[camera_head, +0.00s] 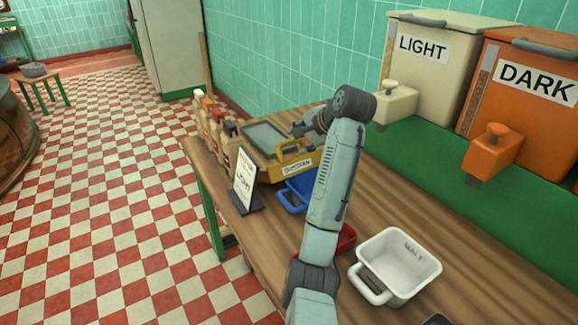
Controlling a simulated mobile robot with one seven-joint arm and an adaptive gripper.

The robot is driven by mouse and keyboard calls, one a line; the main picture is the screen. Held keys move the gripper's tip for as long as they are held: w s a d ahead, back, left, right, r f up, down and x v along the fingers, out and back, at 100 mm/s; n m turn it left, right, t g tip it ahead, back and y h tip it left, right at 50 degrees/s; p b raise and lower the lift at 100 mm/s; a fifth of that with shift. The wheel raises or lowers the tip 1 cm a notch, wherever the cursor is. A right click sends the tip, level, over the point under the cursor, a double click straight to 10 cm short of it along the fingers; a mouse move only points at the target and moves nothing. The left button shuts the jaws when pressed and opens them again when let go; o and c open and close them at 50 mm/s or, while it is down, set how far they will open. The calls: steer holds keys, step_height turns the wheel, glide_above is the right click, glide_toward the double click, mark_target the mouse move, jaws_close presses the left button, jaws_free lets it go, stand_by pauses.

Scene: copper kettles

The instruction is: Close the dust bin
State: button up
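I cannot pick out a bin marked as dust in this view. Two lidded bins stand on the green ledge at the upper right: a cream one labelled LIGHT (425,68) and an orange one labelled DARK (520,95). Both lids look shut, and each has a spout low on its front. My arm reaches up from the bottom centre and bends over the table. My gripper (298,130) is small and dark at its end, above the yellow container (290,166) and next to the grey-topped tray (265,138). Its finger opening is not clear.
A blue container (294,199) and a red one (346,238) are partly behind my arm. A white MALT container (397,265) stands at the front right. A sign (244,182) and several bottles (213,125) line the wooden table's left edge. Checkered floor lies open left.

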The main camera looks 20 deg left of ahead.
mark_target(294, 141)
steer(key=x, duration=0.5)
steer(key=shift+w+a, duration=0.25)
steer(key=shift+a, duration=0.15)
jaws_close()
stand_by(0.6)
